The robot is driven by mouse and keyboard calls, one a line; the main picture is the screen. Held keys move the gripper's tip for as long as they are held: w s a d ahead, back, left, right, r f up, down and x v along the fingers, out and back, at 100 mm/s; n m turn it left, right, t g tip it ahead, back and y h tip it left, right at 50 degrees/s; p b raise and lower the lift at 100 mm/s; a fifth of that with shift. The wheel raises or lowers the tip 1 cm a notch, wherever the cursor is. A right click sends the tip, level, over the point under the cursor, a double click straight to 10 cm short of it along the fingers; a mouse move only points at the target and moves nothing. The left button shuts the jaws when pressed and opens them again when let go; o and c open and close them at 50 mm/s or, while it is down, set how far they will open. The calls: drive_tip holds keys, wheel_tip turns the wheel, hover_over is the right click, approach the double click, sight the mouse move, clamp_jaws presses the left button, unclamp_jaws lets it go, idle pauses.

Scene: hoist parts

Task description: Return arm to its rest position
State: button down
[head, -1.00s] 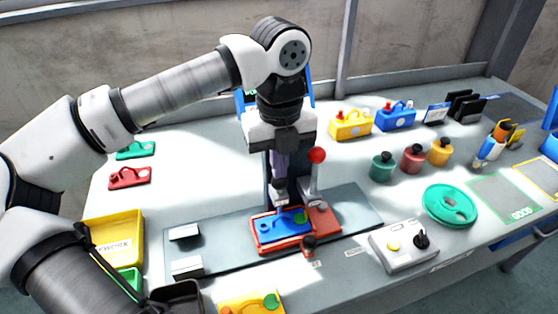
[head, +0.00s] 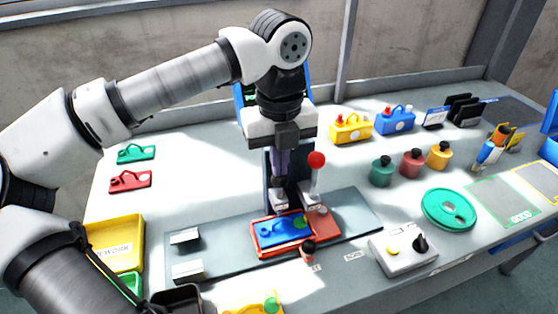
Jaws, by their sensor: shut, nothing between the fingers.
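My arm reaches in from the left, and my gripper (head: 281,190) points down over the middle of the bench. It is shut and empty; its fingertips are small and partly blend with the dark upright of the fixture (head: 352,213) behind them. Below and in front of it, a blue part (head: 270,233) with a green round spot lies in a red-rimmed nest on the grey fixture plate. I cannot tell the exact gap between fingertips and part. A lever with a red ball (head: 316,159) stands close to the right of my gripper.
A yellow bin (head: 135,228) and green and red parts (head: 130,180) are at left. Yellow and blue carriers (head: 395,120), several knobbed pots (head: 412,163), a green disc (head: 448,209) and a grey control box (head: 402,252) are at right. The bench's back left is clear.

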wheel_tip(320, 180, up, 4)
drive_tip(key=shift+r+p, duration=0.2)
drive_tip(key=shift+p, duration=0.65)
